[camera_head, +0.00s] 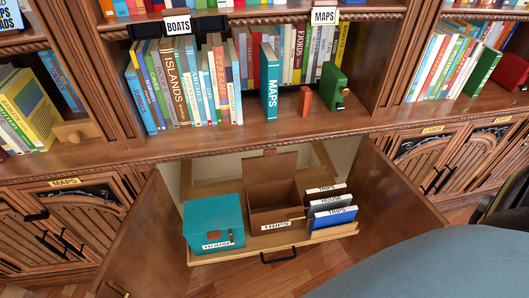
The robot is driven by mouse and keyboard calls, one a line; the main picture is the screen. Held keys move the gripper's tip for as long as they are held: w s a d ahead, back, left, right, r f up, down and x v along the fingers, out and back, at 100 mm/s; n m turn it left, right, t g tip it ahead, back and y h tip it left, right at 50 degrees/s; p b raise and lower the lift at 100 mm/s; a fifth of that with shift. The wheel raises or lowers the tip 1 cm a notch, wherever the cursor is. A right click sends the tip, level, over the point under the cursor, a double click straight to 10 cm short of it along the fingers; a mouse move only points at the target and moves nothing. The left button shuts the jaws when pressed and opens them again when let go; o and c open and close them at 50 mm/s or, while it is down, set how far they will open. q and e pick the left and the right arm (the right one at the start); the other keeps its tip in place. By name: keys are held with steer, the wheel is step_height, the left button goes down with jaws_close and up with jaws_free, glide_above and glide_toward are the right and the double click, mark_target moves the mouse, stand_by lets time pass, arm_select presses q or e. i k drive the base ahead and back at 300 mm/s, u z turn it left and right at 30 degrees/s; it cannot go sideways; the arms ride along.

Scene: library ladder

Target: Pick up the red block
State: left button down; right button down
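A small upright red-orange block (306,100) stands on the open middle shelf (240,134). It is to the right of a teal book labelled MAPS (270,84) and to the left of a green object (333,86), with small gaps on both sides. Neither of my grippers shows in the head view.
Below, an open cabinet holds a pulled-out tray with a teal box (213,222), an open brown box labelled TRIPS (273,205) and several labelled cases (331,208). Cabinet doors (135,235) stand open on both sides. A blue-grey surface (430,260) fills the lower right.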

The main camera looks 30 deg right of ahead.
mark_target(306, 94)
steer(key=z, duration=1.6)
steer(key=k, duration=0.3)
steer(key=z, duration=0.95)
steer(key=i, duration=0.3)
steer(key=u, duration=1.35)
steer(key=i, duration=0.85)
steer(key=u, duration=0.9)
